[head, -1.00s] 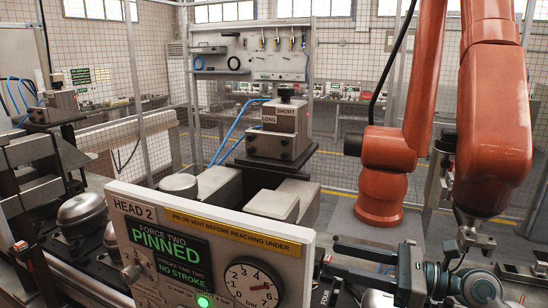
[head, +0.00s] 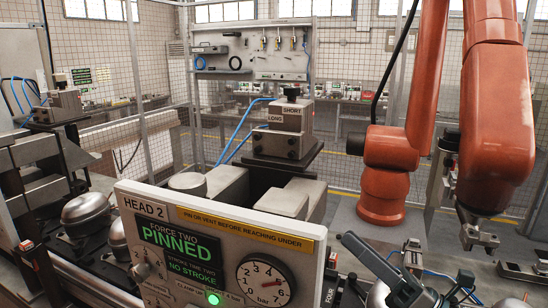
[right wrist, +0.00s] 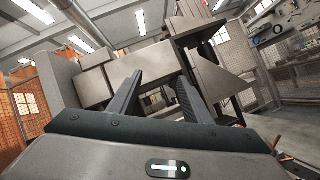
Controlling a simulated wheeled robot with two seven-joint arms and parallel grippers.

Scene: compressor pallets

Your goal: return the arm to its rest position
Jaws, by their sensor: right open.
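My right gripper (head: 362,262) shows at the bottom right of the head view, to the right of the Head 2 panel (head: 170,212). Its dark finger points up and left, and part of the gripper is cut off by the bottom edge. In the right wrist view my right gripper (right wrist: 158,88) has its two dark fingers apart with nothing between them. Grey blocks of a machine stand beyond the fingertips. My left gripper is in neither view.
The panel reads "PINNED" and "NO STROKE" beside a pressure gauge (head: 264,281). A large orange robot arm (head: 493,110) hangs at the right. A machine head marked SHORT and LONG (head: 284,130) stands behind the panel. Domed metal shells (head: 88,212) lie at the left.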

